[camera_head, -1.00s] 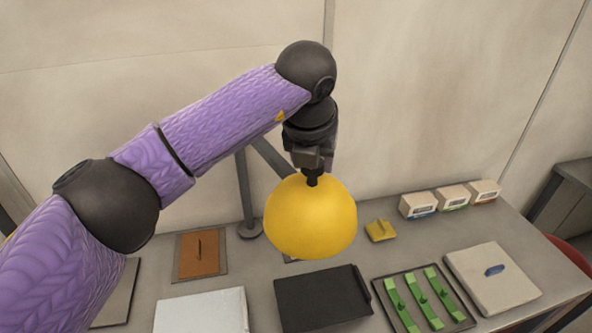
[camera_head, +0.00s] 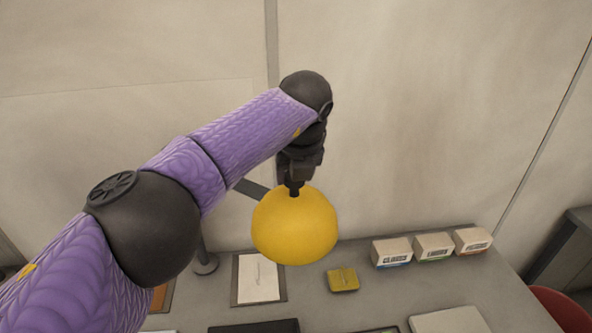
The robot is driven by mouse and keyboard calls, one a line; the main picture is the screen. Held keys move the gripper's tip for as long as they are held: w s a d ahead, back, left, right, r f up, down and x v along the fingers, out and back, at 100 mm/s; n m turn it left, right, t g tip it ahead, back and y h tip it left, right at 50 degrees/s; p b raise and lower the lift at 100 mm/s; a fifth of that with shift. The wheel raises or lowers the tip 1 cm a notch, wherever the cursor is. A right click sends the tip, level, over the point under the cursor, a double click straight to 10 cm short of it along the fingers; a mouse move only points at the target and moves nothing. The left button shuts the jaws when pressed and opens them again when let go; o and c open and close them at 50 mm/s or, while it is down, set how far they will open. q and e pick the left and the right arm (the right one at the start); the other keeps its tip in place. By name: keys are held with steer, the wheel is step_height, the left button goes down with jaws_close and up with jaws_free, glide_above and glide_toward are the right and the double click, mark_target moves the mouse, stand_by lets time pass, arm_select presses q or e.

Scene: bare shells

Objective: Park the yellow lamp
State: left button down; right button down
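The yellow lamp (camera_head: 295,228) is a rounded dome shade with a short dark stem on top, in the middle of the head view. A grey lamp arm (camera_head: 250,189) runs behind my arm towards it from a post whose round foot (camera_head: 205,264) stands on the table. My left gripper (camera_head: 296,184) points down and is shut on the dark stem at the top of the shade. The fingertips are small and dark, so the exact grip is hard to see. My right gripper is not in view.
A framed white sheet (camera_head: 258,278) lies below the lamp. A yellow block (camera_head: 342,280) lies to its right. Several small white boxes, one at the left end (camera_head: 391,252), stand at the back right. Dark and pale flat items line the front. A wall stands behind.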

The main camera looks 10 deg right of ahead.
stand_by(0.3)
arm_select(q)
steer(key=shift+c, duration=0.7)
jaws_free()
steer(key=shift+s+r, duration=0.1)
steer(key=shift+r, duration=0.2)
steer(key=b+v, duration=0.2)
steer(key=v, duration=0.7)
steer(key=shift+r, duration=0.15)
